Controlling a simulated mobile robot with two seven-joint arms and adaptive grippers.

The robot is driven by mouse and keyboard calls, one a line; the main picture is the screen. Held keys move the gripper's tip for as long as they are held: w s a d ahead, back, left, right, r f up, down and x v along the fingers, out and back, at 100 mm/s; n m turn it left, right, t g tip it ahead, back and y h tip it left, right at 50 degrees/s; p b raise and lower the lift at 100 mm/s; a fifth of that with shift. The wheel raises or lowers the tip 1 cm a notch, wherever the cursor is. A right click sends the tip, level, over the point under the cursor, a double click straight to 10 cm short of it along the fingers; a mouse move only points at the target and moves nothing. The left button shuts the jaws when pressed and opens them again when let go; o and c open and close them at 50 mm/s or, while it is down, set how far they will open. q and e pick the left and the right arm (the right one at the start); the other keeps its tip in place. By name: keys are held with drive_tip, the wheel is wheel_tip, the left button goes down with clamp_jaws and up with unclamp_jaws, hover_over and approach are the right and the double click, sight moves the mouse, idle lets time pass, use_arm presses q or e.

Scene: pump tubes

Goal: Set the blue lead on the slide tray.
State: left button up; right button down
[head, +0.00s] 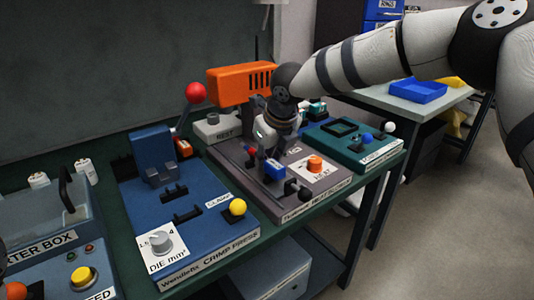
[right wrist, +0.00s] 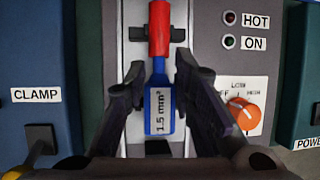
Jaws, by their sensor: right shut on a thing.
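The blue lead (right wrist: 160,112) shows in the right wrist view, with a "1.5 mm²" label and a red sleeve (right wrist: 159,28) on its far end. My right gripper (right wrist: 160,72) has a finger on each side of its narrow blue neck and is shut on it. In the head view the blue lead (head: 274,169) shows below my right gripper (head: 266,150), over the grey machine. A pale strip (right wrist: 137,52), apparently the slide tray, runs beneath the lead, with a dark clip at the red end. Whether the lead touches it is unclear.
The grey machine has an orange heat knob (head: 315,163) and an orange hood (head: 240,84). The blue crimp press (head: 190,220), with a red-balled lever, stands to the left. A teal unit (head: 352,145) stands to the right. A blue bin (head: 418,92) lies on another table.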

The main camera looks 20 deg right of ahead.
drive_tip(key=c, duration=1.3)
unclamp_jaws()
drive_tip(key=v, duration=1.2)
